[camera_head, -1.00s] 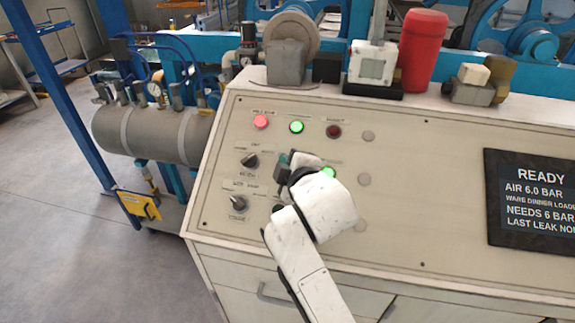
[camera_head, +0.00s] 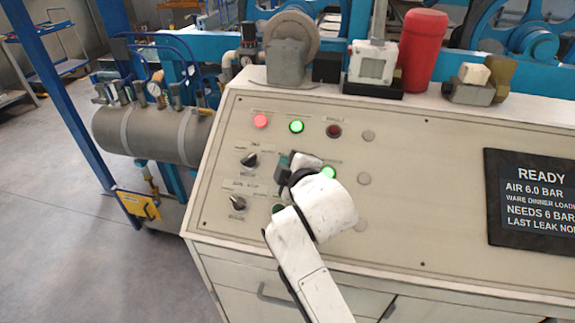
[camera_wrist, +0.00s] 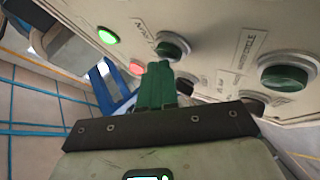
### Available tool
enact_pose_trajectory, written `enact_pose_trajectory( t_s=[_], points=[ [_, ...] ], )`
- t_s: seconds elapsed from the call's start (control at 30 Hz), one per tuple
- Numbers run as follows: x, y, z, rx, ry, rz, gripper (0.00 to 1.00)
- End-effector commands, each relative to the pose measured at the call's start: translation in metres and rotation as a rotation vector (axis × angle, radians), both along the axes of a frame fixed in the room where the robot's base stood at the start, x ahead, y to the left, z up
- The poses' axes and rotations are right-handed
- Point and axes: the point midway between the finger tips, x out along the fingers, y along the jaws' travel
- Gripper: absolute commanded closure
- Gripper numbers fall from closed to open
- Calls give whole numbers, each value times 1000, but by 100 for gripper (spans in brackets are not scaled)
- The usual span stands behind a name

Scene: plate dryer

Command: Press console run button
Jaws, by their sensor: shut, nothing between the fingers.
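The sloped cream console panel (camera_head: 420,190) fills the middle of the head view. I cannot read which label says run. My gripper (camera_head: 283,168) is over the panel between the knobs and the lit green button. In the wrist view its green fingers (camera_wrist: 157,75) are shut and empty. Their tips appear close beside a green button (camera_wrist: 173,47); I cannot tell any gap. A larger green button (camera_wrist: 283,77) is at the right.
A red lamp (camera_head: 260,121), a lit green lamp (camera_head: 296,126) and a dark red lamp (camera_head: 333,131) line the panel's top. Two black selector knobs (camera_head: 250,160) are at left. A black display (camera_head: 531,199) reads READY. A red cylinder (camera_head: 421,52) stands on the back ledge.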

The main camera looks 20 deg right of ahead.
Motion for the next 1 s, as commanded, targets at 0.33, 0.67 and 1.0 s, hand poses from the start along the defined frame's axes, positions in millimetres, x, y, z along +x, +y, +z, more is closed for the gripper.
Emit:
enact_pose_trajectory(
  t_s=[0.33, 0.67, 1.0],
  points=[
    [2, -1, -3, 0, 0, 0, 100],
    [1, -1, -1, 0, 0, -1, 100],
    [-5, 3, 12, 0, 1, 0, 100]
  ],
)
